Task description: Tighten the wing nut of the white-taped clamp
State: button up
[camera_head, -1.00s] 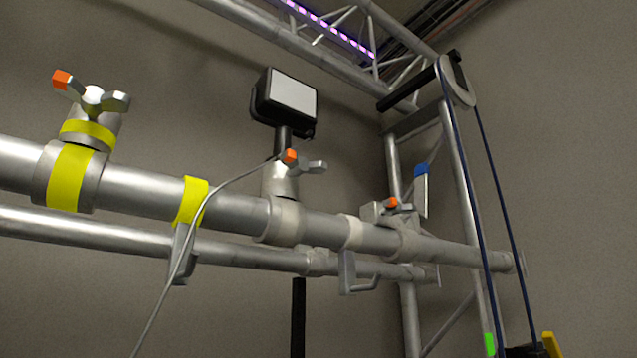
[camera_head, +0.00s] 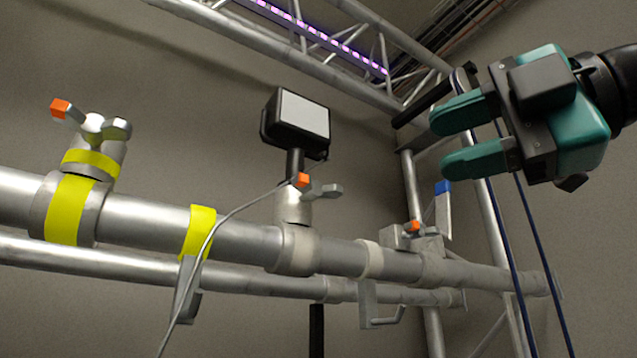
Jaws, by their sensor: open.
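The clamp with a pale, whitish band (camera_head: 298,250) sits around the upper pipe near the middle of the view. Its grey wing nut (camera_head: 322,190) stands on top, with one orange-tipped wing (camera_head: 302,180) pointing up left. A thin grey cable passes close by the nut. My gripper (camera_head: 442,141), with teal fingers, is at the upper right, pointing left. It is open and empty, to the right of and above the wing nut, clearly apart from it in the picture.
A yellow-taped clamp (camera_head: 68,208) with its own wing nut (camera_head: 92,125) is at left. A third orange-tipped wing nut (camera_head: 412,228) is at right. A lamp (camera_head: 297,120) rises behind the middle clamp. Blue ropes (camera_head: 512,270) hang at right, behind my gripper.

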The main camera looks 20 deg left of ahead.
aim_at(327, 182)
jog(key=p+x, duration=0.6)
jog(key=x, duration=0.8)
jog(key=shift+w+a, duration=0.1)
jog(key=shift+a, duration=0.25)
jog(key=shift+w+a+f, duration=0.1)
jog(key=shift+w+a, duration=0.05)
jog(key=shift+a, duration=0.3)
grip_shut()
